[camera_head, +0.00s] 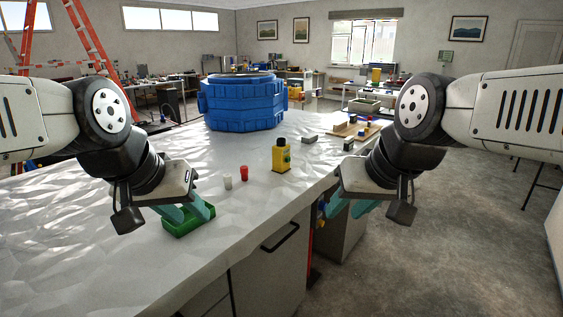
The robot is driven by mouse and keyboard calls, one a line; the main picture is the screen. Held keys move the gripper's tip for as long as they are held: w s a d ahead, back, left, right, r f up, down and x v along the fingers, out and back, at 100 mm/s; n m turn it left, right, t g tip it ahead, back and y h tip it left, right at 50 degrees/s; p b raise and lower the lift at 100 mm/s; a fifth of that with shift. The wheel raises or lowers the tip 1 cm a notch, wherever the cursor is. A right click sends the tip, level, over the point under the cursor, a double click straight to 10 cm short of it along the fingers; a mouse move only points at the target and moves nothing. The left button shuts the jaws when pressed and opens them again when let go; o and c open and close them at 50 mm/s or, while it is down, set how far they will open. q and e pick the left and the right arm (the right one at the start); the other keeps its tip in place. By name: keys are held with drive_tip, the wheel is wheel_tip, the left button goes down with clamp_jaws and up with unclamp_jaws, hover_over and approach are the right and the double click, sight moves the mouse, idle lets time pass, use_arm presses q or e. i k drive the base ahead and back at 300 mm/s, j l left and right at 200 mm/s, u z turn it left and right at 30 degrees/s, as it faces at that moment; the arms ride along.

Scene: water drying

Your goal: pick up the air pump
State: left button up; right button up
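I cannot tell for sure which thing is the air pump. A small yellow body with a black top (281,157) stands upright on the white table (110,235), near its right edge, and may be it. My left gripper (188,215) is over the green tray (190,228) at the table's front edge, left of the yellow body. Its teal fingers look apart, with nothing seen between them. My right gripper (350,207) is beyond the table's right edge, right of and nearer than the yellow body. Its teal fingers are apart and empty.
A red-capped small bottle (244,174) and a white one (228,182) stand between the tray and the yellow body. A large blue ribbed tub (243,103) stands farther back. A wooden tray (355,131) with small items lies at the back right. The table's left part is clear.

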sight(280, 150)
drive_tip(key=i+l, duration=0.25)
drive_tip(key=l, duration=0.15)
drive_tip(key=i+l+u, duration=0.15)
drive_tip(key=i+l, duration=0.15)
drive_tip(key=l+u, duration=0.1)
drive_tip(key=u, duration=0.2)
drive_tip(key=i+l+u, duration=0.1)
drive_tip(key=l+u, duration=0.3)
drive_tip(key=i+l+u, duration=0.1)
drive_tip(key=l+u, duration=0.2)
drive_tip(key=u, duration=0.15)
drive_tip(key=l+u, duration=0.35)
drive_tip(key=l, duration=1.95)
